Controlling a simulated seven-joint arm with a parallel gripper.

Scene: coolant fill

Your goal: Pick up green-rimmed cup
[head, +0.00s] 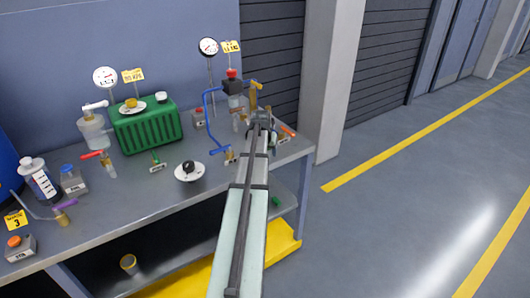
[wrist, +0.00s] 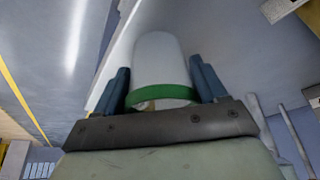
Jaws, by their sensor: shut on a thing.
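The green-rimmed cup (wrist: 155,58) is a pale whitish cylinder with a green band at the end nearest my wrist camera. It sits between the two blue fingers of my gripper (wrist: 159,72), which is shut on it. The cup looks upside down or tilted from this camera, and I cannot tell its true tilt. In the head view my gripper (head: 262,116) is over the right end of the bench, and I cannot make out the cup there.
The metal bench (head: 130,200) holds a green ribbed box (head: 147,130), two gauges on stands, a blue pipe frame (head: 208,105), a white dish with a black knob (head: 189,171) and several valves. Another cup (head: 128,264) stands on the lower shelf. The floor at right is clear.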

